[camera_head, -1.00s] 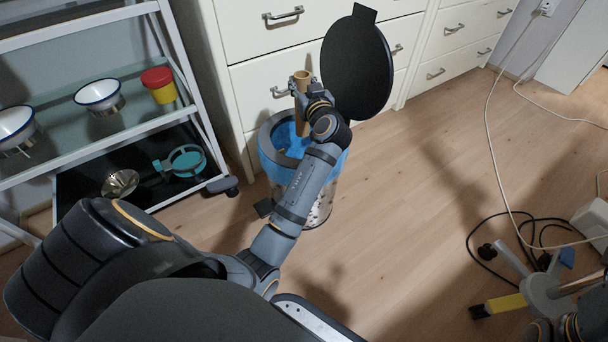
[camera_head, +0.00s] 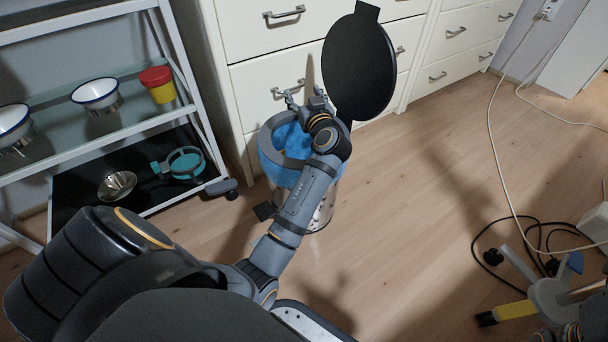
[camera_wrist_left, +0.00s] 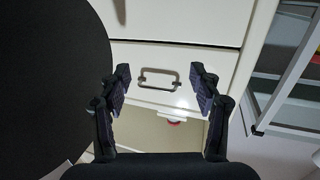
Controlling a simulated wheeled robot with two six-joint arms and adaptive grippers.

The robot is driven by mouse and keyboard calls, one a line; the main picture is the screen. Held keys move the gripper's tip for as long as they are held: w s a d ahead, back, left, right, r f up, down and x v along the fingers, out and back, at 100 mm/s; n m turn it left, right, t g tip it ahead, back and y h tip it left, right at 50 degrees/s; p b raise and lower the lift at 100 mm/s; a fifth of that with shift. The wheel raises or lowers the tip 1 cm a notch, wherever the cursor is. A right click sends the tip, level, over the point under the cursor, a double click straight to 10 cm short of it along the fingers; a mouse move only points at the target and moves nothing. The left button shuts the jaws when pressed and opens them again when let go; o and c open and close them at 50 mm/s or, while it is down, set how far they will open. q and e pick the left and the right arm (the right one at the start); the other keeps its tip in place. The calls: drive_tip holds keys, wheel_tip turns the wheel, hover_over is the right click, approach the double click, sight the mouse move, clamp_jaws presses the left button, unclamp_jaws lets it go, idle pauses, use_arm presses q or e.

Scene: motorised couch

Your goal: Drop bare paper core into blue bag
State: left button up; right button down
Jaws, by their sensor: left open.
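My left gripper (camera_head: 304,92) is above the pedal bin, in front of the drawers. Its fingers are apart, and the left wrist view shows nothing between them (camera_wrist_left: 160,90). The blue bag (camera_head: 296,142) lines the open bin (camera_head: 322,208), and the bin's round black lid (camera_head: 358,66) stands up beside the gripper. The bare paper core is not visible in either current view; most of the bag's inside is hidden by my left arm and the rim. Dark parts of my right arm show at the bottom right corner, with its fingers not clear.
The white drawer unit (camera_head: 268,60) is close behind the bin. Cables (camera_head: 497,150) and a yellow-ended object (camera_head: 508,312) lie at right. The middle floor is clear.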

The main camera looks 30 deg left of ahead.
use_arm(q)
wheel_tip(320, 180, up, 10)
idle(0.4)
idle(0.5)
